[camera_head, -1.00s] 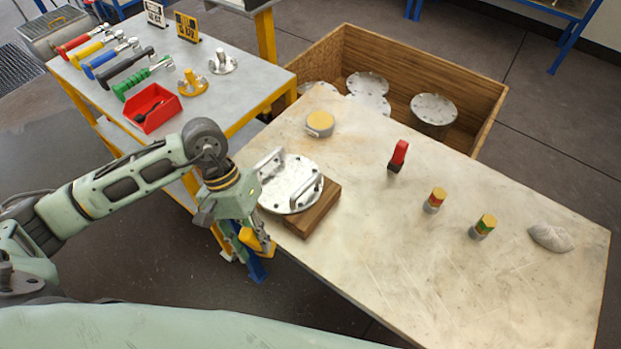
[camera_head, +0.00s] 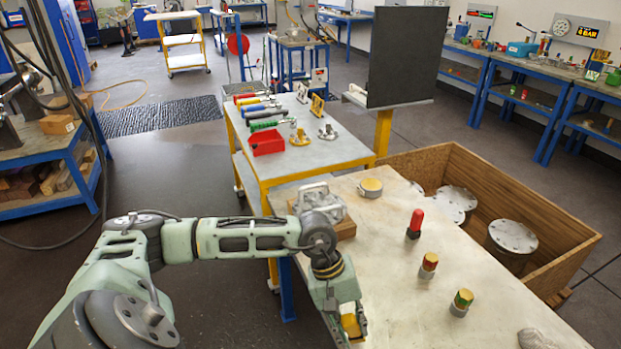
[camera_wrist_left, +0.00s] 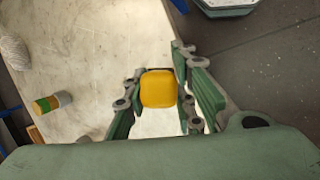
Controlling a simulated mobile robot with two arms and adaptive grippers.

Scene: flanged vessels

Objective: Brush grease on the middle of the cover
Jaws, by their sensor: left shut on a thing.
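The cover (camera_head: 327,202), a round grey metal plate with handles, rests on a wooden block (camera_head: 346,229) at the table's left corner. My arm partly hides it in the head view, including much of its middle. My left gripper (camera_head: 350,325) is beyond the table's near edge, on the near side of the cover and apart from it. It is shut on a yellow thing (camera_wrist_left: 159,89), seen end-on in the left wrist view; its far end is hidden. A round tin with a yellow top (camera_head: 370,187) stands beyond the cover. My right gripper is not in view.
A red-handled thing (camera_head: 415,222), two small banded cylinders (camera_head: 428,265) (camera_head: 461,302) and a grey lump (camera_head: 535,338) are on the table (camera_head: 395,290).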

